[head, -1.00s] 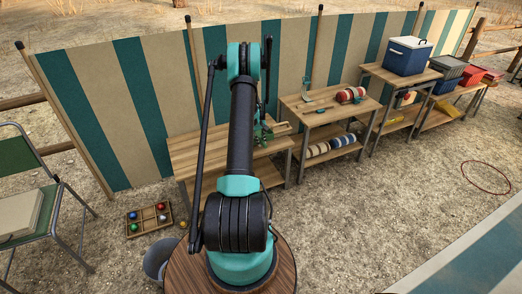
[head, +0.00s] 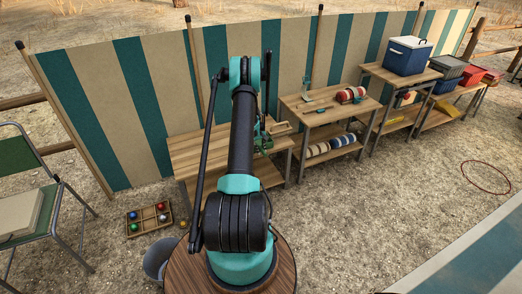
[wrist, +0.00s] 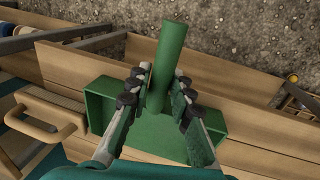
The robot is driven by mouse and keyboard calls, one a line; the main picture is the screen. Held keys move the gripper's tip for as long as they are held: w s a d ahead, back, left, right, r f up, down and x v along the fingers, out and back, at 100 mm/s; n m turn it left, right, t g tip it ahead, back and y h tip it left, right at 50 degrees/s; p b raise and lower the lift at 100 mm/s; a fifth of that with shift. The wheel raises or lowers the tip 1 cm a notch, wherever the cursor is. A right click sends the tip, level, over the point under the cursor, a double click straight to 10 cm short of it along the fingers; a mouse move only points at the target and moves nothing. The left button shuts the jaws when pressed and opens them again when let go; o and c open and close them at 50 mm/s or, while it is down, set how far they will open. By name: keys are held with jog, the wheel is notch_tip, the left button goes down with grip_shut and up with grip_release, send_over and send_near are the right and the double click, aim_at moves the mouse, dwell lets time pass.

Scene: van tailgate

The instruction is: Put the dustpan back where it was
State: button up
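The green dustpan (wrist: 100,108) shows in the wrist view, with its shallow tray over the wooden bench (wrist: 265,140) and its round handle pointing to the top of the picture. My gripper (wrist: 161,78) has a finger on each side of the handle, and the fingertips appear to meet it. Part of the tray is hidden behind the fingers. In the head view the green of the dustpan and gripper (head: 263,138) shows at the right end of the near bench, partly behind my arm. I cannot tell whether the tray touches the bench top.
A wooden-handled tool (wrist: 45,118) lies left of the dustpan in the wrist view. A second table (head: 325,112) with a striped roll (head: 350,95) stands to the right. A ball tray (head: 149,219), grey bucket (head: 158,258) and chair (head: 25,160) are at the left.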

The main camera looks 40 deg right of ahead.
jog(key=shift+o, duration=1.3)
jog(key=shift+r, duration=0.1)
notch_tip(320, 180, up, 12)
jog(key=a, duration=0.2)
jog(key=shift+w+a, duration=0.2)
jog(key=shift+w, duration=0.05)
jog(key=s+a+r+t, duration=0.1)
jog(key=s+a+r, duration=0.1)
jog(key=a+r, duration=0.55)
jog(key=s+a+r+n+t, duration=0.15)
jog(key=a+r, duration=0.35)
jog(key=a, duration=0.6)
jog(key=s+a+r, duration=0.3)
jog(key=a+r, duration=0.4)
jog(key=a, duration=0.3)
jog(key=s+a+n+t+y, duration=0.1)
jog(key=s+a+t+y, duration=0.1)
jog(key=s+a, duration=1.6)
jog(key=s, duration=0.3)
jog(key=shift+a, duration=0.25)
